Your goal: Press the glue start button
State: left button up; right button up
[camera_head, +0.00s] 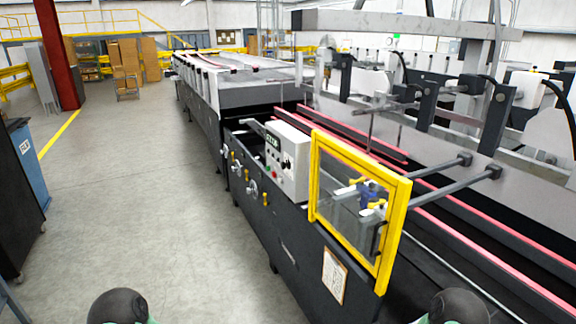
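A light grey control box (295,148) stands on the near side of the long folder gluer machine (290,225), just left of a yellow-framed clear guard (402,215). Its front faces left and carries a small dark display (272,142) with green characters, a dark knob and small green and red spots below that look like buttons. They are too small to read, so I cannot tell which one is the glue start button. Neither of my grippers is in view. Only rounded dark parts of my arms show at the bottom edge, apart from the machine.
Yellow and silver knobs (251,188) stick out from the machine's side below the box. Red belts (470,225) run along its top. A blue bin (29,165) and a dark cabinet stand at the left. The grey floor (140,200) between them and the machine is clear.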

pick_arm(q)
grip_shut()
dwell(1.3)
